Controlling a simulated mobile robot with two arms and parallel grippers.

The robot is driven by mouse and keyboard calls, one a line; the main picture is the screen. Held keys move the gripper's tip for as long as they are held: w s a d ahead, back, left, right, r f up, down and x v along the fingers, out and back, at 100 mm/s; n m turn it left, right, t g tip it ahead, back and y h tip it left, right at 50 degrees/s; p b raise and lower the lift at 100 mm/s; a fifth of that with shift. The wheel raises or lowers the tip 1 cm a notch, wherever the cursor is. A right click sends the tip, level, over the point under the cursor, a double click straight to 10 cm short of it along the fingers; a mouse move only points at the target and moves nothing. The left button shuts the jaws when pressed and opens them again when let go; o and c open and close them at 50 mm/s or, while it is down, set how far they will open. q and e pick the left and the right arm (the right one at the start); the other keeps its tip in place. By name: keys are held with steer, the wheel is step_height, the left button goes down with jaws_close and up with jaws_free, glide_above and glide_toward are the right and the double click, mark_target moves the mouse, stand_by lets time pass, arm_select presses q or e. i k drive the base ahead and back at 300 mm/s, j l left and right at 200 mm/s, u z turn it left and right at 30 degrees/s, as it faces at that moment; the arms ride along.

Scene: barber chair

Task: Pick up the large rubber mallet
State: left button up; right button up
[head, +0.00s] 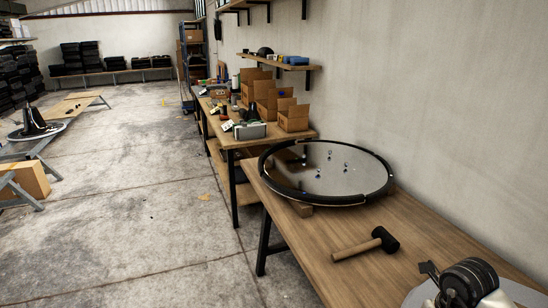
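The large rubber mallet (386,240) lies on its side on the near wooden table, at the lower right of the head view. Its head is black, and its light wooden handle (356,249) points to the left and a little toward me. Nothing touches it, and the tabletop around it is bare. Neither of my grippers can be made out in this view.
The wooden table (330,285) also holds a large round black-rimmed disc (335,175) with small bits on it, behind the mallet. A black ribbed part (468,283) with silver around it is at the lower right. A workbench (262,140) with boxes stands beyond.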

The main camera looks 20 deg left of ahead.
mark_target(381, 237)
steer(key=i+u, duration=0.1)
steer(key=i, duration=0.5)
steer(key=i+l+u, duration=0.15)
steer(key=i, duration=0.5)
